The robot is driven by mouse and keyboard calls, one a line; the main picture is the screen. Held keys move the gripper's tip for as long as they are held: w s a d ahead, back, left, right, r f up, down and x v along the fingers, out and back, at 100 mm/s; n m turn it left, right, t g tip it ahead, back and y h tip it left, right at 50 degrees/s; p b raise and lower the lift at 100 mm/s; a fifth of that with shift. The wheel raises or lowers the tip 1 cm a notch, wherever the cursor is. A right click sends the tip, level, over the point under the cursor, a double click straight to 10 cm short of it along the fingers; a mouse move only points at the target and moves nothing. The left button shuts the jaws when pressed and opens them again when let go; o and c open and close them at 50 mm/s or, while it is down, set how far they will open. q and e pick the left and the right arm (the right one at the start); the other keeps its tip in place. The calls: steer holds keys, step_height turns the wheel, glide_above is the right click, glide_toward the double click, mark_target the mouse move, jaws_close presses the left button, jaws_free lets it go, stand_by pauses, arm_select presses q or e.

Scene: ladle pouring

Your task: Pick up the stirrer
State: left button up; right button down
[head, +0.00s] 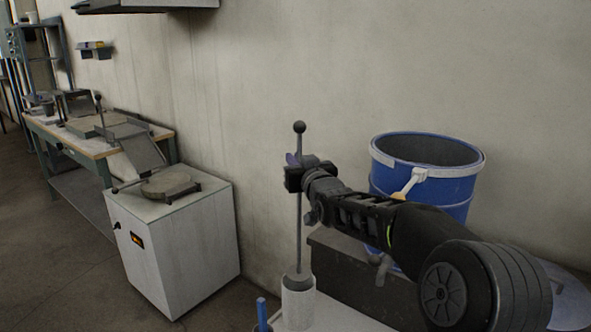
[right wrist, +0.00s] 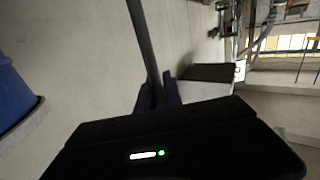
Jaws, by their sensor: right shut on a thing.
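The stirrer (head: 299,235) is a thin grey rod with a dark ball on top. It stands about upright in the head view, with its lower end in a white cylindrical holder (head: 298,303); the lower tip is hidden. My right gripper (head: 294,172) is shut on the stirrer's upper part, a little below the ball. In the right wrist view the rod (right wrist: 143,45) runs down between the dark fingers (right wrist: 158,92). My left gripper is not in view.
A blue bucket (head: 440,191) with a pale rim stands right of the stirrer, behind my right arm. A blue-handled thing (head: 261,311) stands left of the holder. A white cabinet (head: 180,250) and a workbench (head: 60,135) are at the left.

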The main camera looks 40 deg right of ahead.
steer(key=shift+r, duration=0.1)
stand_by(0.6)
step_height(320, 180, up, 17)
steer(key=p, duration=1)
